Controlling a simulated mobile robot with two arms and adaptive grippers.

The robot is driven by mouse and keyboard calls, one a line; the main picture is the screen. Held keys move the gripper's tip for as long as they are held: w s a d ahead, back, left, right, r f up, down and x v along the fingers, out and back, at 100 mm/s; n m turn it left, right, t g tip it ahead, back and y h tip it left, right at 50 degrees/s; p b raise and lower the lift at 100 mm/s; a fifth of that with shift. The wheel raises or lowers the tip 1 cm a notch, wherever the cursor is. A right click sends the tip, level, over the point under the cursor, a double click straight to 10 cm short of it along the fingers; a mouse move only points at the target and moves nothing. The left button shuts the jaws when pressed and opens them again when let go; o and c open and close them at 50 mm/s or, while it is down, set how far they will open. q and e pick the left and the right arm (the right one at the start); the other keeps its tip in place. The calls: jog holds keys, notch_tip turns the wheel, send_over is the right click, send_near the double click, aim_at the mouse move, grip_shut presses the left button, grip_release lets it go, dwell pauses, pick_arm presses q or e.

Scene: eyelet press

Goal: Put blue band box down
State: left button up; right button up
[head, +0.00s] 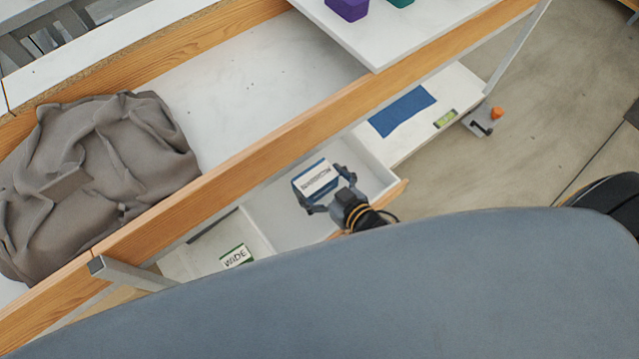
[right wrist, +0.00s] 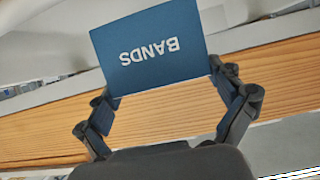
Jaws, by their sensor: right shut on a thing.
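The blue band box (head: 315,178) has a white lettered label on the side that shows in the head view. In the right wrist view the blue face of the box (right wrist: 150,50) reads "BANDS", upside down. My right gripper (head: 327,188) is shut on the box, one finger at each side of it. The gripper also shows in the right wrist view (right wrist: 164,88). In the head view the box appears over the open white drawer (head: 275,212); its height above the drawer floor is hard to tell. My left gripper is not in view.
A green-edged box marked "WIDE" (head: 236,257) lies in the left part of the drawer. Grey cloth (head: 95,170) and a wooden rail (head: 235,160) are above and left.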

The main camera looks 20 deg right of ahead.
jog(key=shift+f, duration=0.75)
jog(key=shift+f+b, duration=0.3)
jog(key=shift+f, duration=0.35)
jog(key=o, duration=0.9)
jog(key=shift+r, duration=0.2)
jog(key=v, duration=0.8)
jog(key=p+v, duration=0.1)
jog(key=v, duration=0.3)
jog(key=shift+r, duration=0.5)
